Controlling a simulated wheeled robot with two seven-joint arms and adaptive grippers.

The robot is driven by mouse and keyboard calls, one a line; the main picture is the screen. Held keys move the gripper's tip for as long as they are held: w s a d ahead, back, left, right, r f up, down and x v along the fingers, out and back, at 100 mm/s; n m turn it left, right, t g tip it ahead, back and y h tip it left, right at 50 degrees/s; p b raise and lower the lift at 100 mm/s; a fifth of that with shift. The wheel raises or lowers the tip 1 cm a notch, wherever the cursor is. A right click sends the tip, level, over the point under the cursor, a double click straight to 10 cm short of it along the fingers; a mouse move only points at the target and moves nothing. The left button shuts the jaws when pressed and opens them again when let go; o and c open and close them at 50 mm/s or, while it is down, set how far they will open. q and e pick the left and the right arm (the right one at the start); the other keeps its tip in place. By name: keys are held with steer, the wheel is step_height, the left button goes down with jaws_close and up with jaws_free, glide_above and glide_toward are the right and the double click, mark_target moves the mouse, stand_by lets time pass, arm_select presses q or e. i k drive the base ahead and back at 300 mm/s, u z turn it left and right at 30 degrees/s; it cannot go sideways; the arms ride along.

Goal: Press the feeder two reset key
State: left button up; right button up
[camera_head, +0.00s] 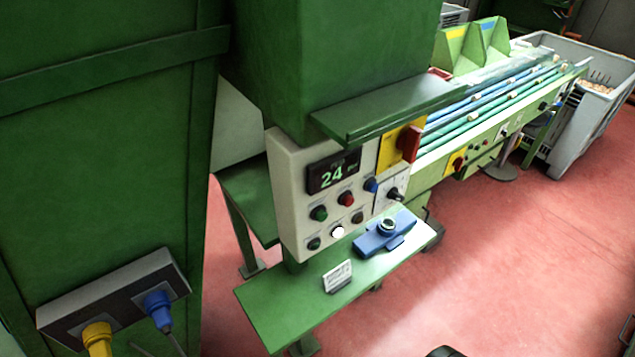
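A pale control panel (287,190) faces me below a green cabinet. Its dark display (334,172) shows a green "24". Under the display are a green button (319,213), a red button (345,198) and a blue button (370,185). A lower row has a dark green button (314,243), a bright white button (337,232) and a dark red button (357,217). A black rotary switch (395,194) is at the right. The labels are too small to read, so I cannot tell which is the feeder two reset key. Neither gripper shows.
A green shelf (285,298) below the panel holds a blue device (385,235) and a small white card (338,275). A green overhang (390,110) juts out above the panel. A socket box (115,300) has yellow and blue plugs. Red floor is open at the right.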

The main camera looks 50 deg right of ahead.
mark_target(372, 188)
steer(key=z, duration=0.3)
steer(key=i, duration=0.2)
steer(key=z, duration=1.55)
